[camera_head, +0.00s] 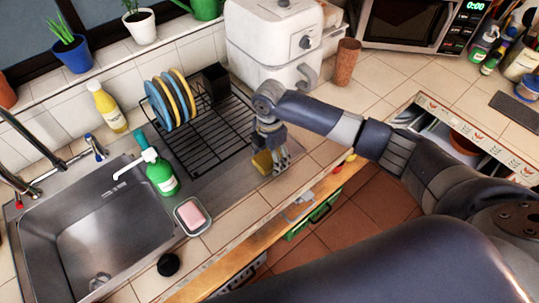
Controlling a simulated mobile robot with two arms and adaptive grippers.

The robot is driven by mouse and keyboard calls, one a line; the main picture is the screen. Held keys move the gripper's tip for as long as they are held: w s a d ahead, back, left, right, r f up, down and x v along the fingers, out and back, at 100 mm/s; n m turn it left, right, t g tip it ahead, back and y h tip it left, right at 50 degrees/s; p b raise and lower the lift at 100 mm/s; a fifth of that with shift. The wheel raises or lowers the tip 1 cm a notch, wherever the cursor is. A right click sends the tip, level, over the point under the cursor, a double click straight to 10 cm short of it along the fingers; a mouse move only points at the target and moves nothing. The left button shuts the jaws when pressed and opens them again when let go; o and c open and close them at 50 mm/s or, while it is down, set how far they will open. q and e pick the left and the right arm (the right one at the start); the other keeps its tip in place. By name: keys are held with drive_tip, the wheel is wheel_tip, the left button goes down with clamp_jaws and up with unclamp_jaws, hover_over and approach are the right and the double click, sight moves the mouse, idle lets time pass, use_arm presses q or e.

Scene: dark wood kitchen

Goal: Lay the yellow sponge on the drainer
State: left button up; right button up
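The yellow sponge (262,162) is at the fingers of my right gripper (272,165), beside the right front edge of the drainer. The gripper points down, and its fingers partly cover the sponge. The sponge appears to be between the fingers, but I cannot tell if it is clear of the counter. The drainer (213,142) is a black wire rack right of the sink, with its front half bare. My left gripper is not in view.
Blue and yellow plates (170,97) and a black holder (215,82) stand at the drainer's back. A green soap bottle (161,173) and a pink soap in a dish (191,216) stand left of it. A white appliance (270,45) is behind. An open drawer (470,140) lies right.

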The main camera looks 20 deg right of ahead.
sight(269, 157)
wheel_tip(269, 157, up, 12)
drive_tip(key=b, duration=0.2)
drive_tip(key=shift+r, duration=0.2)
drive_tip(key=shift+f, duration=0.1)
idle(0.6)
